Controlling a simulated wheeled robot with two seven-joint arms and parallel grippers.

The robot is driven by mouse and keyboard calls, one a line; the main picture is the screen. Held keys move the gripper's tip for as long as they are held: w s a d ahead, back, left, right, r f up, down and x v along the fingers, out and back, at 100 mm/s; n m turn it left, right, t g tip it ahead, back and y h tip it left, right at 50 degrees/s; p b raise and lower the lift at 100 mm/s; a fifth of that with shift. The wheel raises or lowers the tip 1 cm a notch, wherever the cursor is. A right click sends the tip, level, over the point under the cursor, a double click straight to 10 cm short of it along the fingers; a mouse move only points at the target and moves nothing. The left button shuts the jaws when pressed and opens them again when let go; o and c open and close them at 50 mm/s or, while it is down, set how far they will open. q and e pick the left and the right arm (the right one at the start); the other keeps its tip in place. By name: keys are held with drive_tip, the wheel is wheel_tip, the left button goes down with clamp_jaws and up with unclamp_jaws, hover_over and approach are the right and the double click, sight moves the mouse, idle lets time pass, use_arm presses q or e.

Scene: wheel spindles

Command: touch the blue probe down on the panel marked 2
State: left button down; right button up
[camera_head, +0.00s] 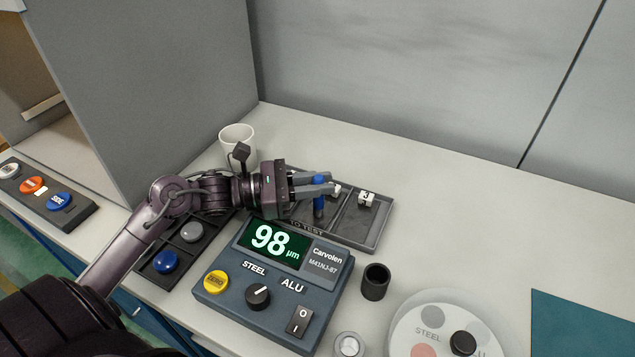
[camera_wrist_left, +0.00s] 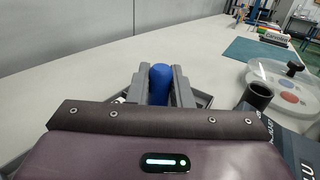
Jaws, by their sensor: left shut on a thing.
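The blue probe (camera_head: 319,203) stands roughly upright between the fingers of my left gripper (camera_head: 318,187), which is shut on it. The left wrist view shows the blue top of the probe (camera_wrist_left: 160,76) between the two fingers (camera_wrist_left: 160,88). The probe is over the dark tray marked TO TEST (camera_head: 372,240); I cannot tell whether its lower end touches anything. A small white piece marked 3 (camera_head: 366,198) sits in the tray's right compartment. Another white piece (camera_head: 337,189) shows just behind the fingertips, its mark unreadable. No panel marked 2 can be made out. My right gripper is out of view.
A gauge (camera_head: 322,270) reading 98 µm stands in front of the tray. A black cup (camera_head: 375,281) and a round plate with coloured discs (camera_head: 425,338) are to its right. A white mug (camera_head: 237,136) stands behind my arm. The back right of the bench is clear.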

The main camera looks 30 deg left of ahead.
use_arm(q)
drive_tip(key=shift+f, duration=0.15)
idle(0.7)
drive_tip(key=shift+s+f+b, duration=0.1)
drive_tip(key=shift+b, duration=0.45)
idle(0.4)
idle(0.5)
wheel_tip(320, 180, up, 2)
drive_tip(key=shift+r+p, duration=0.1)
drive_tip(key=shift+p, duration=0.25)
drive_tip(key=shift+r+p, duration=0.65)
drive_tip(key=shift+r, duration=1.9)
